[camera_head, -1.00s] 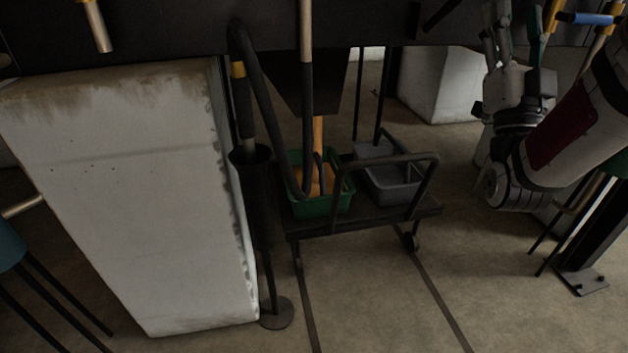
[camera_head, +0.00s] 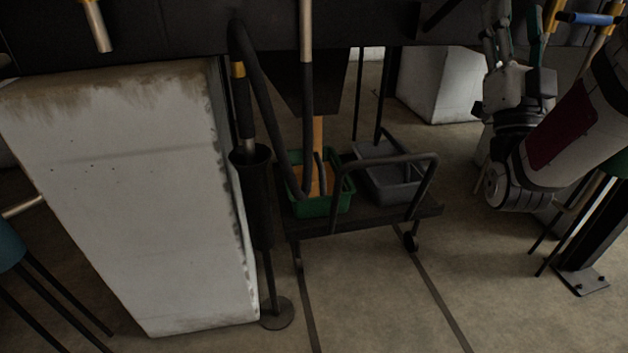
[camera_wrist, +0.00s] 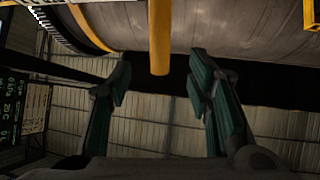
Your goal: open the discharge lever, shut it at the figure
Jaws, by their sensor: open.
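My gripper (camera_head: 517,32) is at the upper right of the head view, fingers up and apart. In the wrist view its two dark green fingers (camera_wrist: 160,78) are open and empty. A yellow bar (camera_wrist: 160,38) hangs down between and beyond them, apart from both fingers. A yellow bar (camera_head: 553,14) also shows behind the gripper in the head view, with a blue handle (camera_head: 585,18) to its right. I cannot tell which is the discharge lever. A display (camera_wrist: 22,103) with small lit text stands at the left of the wrist view; its figures are too blurred to read surely.
A dark hopper (camera_head: 300,88) hangs above a trolley (camera_head: 425,208). The trolley carries a green bin (camera_head: 322,207) and a grey bin (camera_head: 392,190). An orange strip (camera_head: 318,130) runs between hopper and green bin. A white block (camera_head: 140,200) fills the left.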

